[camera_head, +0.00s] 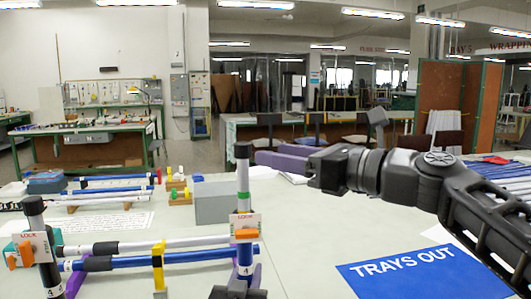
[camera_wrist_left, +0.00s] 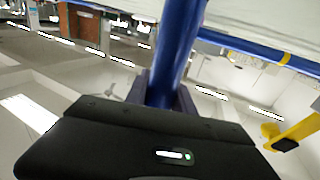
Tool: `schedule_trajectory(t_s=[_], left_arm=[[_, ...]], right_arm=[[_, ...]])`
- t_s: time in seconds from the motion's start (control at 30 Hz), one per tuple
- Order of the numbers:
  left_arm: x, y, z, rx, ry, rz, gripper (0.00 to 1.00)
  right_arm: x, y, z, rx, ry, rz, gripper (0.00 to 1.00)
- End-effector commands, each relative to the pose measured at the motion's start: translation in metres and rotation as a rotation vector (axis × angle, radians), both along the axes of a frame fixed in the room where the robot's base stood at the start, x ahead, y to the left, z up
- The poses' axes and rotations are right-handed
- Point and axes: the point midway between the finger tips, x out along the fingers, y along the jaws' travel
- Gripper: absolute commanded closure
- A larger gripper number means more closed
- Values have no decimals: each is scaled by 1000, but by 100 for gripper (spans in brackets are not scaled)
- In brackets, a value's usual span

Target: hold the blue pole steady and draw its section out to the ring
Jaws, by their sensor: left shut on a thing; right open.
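The blue pole (camera_head: 245,259) stands upright in the head view. A black-topped narrower section (camera_head: 243,180) rises from it, above an orange lever (camera_head: 246,234) and a white lock label. My left gripper (camera_head: 237,291) is at the bottom edge, low on the pole and mostly cut off. In the left wrist view the blue pole (camera_wrist_left: 176,50) runs between its fingers, and it is shut on the pole. My right gripper (camera_head: 325,170) is open and empty, to the right of the upper section and apart from it.
Another upright pole (camera_head: 36,218) with an orange lever stands at left. White and blue rods lie crosswise between the uprights, with a yellow support (camera_head: 158,266). A grey box (camera_head: 212,203) is behind the blue pole. The table around the blue "TRAYS OUT" mat (camera_head: 425,272) is mostly clear.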

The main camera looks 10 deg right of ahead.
Motion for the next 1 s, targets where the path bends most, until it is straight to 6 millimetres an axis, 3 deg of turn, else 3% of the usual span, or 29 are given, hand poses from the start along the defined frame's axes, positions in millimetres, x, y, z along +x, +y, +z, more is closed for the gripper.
schedule_trajectory(t_s=[0.37,0.4,0.7,1.0], left_arm=[[0,0,1,-1,-2,0,100],[0,0,2,-1,-4,0,68],[0,0,1,-1,-2,0,45],[-2,1,0,0,1,0,45]], right_arm=[[-1,-1,0,0,0,0,48],[-1,-1,0,0,0,0,48],[-1,-1,0,0,0,0,48],[-1,-1,0,0,0,0,48]])
